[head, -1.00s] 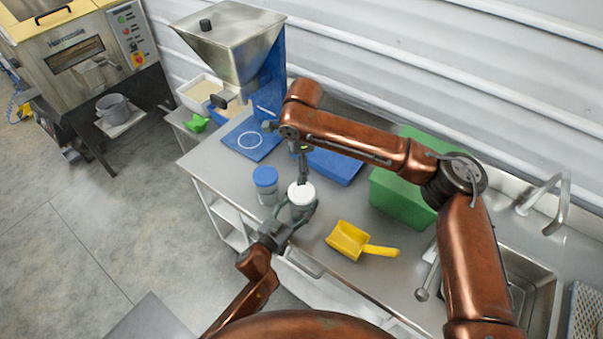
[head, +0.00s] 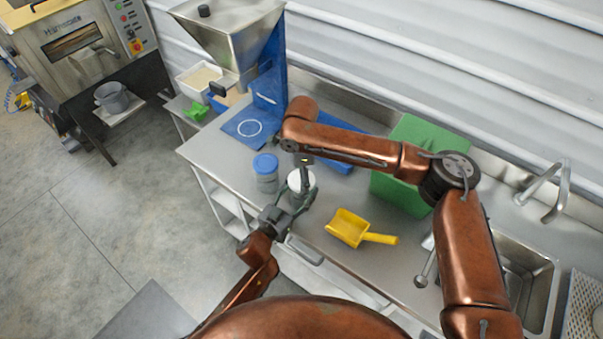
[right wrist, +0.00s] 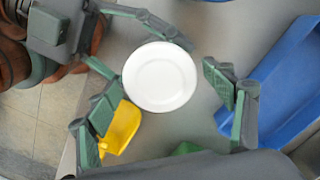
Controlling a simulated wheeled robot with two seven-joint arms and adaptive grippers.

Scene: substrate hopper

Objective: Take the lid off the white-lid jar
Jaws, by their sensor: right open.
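The white-lid jar stands upright on the steel counter; its round white lid (right wrist: 160,77) fills the middle of the right wrist view and shows partly in the head view (head: 295,180). My left gripper (head: 296,202) comes in from the front, with its fingers closed around the jar's sides below the lid. My right gripper (head: 304,184) is above the jar, pointing down, open. In the right wrist view its fingers stand on either side of the lid, with a gap on the right. The lid sits on the jar, and the jar's body is mostly hidden by the fingers.
A blue-lid jar (head: 265,172) stands close to the left. A yellow scoop (head: 350,229) lies to the right, a green bin (head: 400,195) behind it. The sink (head: 525,275) is right.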

